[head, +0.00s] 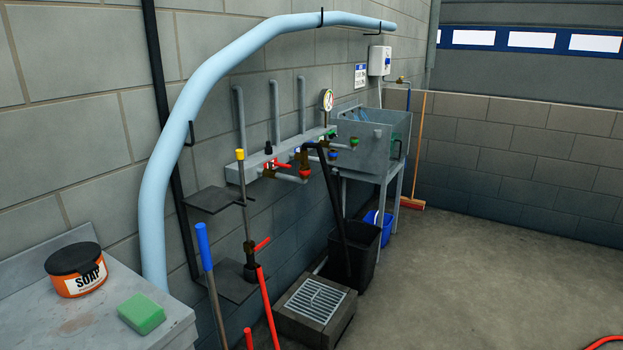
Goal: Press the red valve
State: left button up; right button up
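Several red parts show on the pipework, and I cannot tell which one is the red valve. A red lever handle (279,165) sits at the left of the wall manifold (252,165). A small red round part (304,173) is on a brass fitting to its right. Another red lever (262,243) sticks out to the right from the foot of an upright pipe, lower down by a dark shelf. All are some distance away from the camera. Neither of my grippers is in view.
A grey counter (80,318) with a soap tub (76,270) and green sponge (142,313) is at lower left. Blue- and red-handled poles stand before the pipework. A black bin (358,262), floor drain (318,297) and sink (368,150) lie beyond. Floor at right is mostly clear.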

aim_at(270, 165)
jog(key=i+l+u, duration=0.6)
jog(key=i+l, duration=0.3)
jog(key=i, duration=0.1)
